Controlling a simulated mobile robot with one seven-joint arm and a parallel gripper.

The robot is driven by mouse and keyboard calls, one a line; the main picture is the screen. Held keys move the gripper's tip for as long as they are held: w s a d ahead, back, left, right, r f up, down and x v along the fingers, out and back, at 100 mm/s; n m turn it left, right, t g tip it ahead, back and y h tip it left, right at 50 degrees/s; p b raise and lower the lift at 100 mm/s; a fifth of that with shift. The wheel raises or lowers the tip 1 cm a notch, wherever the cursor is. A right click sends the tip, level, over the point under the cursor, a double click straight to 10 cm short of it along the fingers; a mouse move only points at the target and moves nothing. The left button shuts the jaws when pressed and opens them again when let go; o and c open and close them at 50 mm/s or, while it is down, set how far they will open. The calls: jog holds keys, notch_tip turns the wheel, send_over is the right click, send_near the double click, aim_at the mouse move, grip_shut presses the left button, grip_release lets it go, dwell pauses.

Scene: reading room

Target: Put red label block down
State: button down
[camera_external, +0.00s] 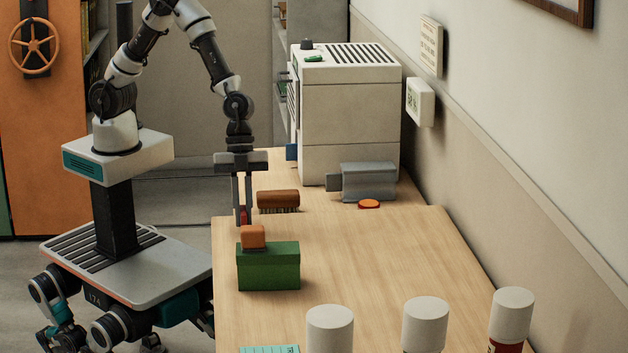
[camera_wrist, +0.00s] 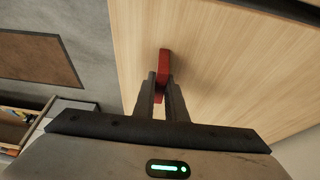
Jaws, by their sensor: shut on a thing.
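My gripper (camera_external: 243,205) points straight down over the near-left edge area of the wooden table. It is shut on the red label block (camera_external: 243,214), which shows as a small red piece between the fingertips. In the wrist view the gripper (camera_wrist: 160,88) has the red label block (camera_wrist: 164,62) between its finger ends, with wood grain behind it. The block's lower part is hidden in the external view behind an orange-topped green box. I cannot tell whether the block touches the table.
The green box (camera_external: 268,270) with an orange block (camera_external: 253,237) on it stands in front of the gripper. A brown brush (camera_external: 278,199) lies close to its right. A grey device (camera_external: 368,182) and white machine (camera_external: 350,110) stand behind. The table's middle (camera_external: 380,250) is clear.

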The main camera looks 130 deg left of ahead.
jog(key=shift+f+b, duration=0.25)
jog(key=shift+b, duration=0.05)
jog(key=c, duration=1.8)
grip_release()
jog(key=shift+r, duration=0.1)
jog(key=shift+r+p, duration=0.25)
jog(key=shift+p, duration=0.1)
jog(key=p+v, duration=0.1)
jog(key=v, duration=1.1)
jog(key=s+r+n+t+y, duration=0.1)
jog(key=s+r+n, duration=0.3)
jog(key=s+r, duration=0.3)
jog(key=s+d+r+n+t+y, duration=0.1)
jog(key=s+r+n, duration=0.4)
jog(key=s, duration=1.1)
notch_tip(320, 180, up, 3)
jog(key=shift+s+d+f+y, duration=0.15)
jog(key=shift+d+y, duration=0.2)
jog(key=shift+y, duration=0.25)
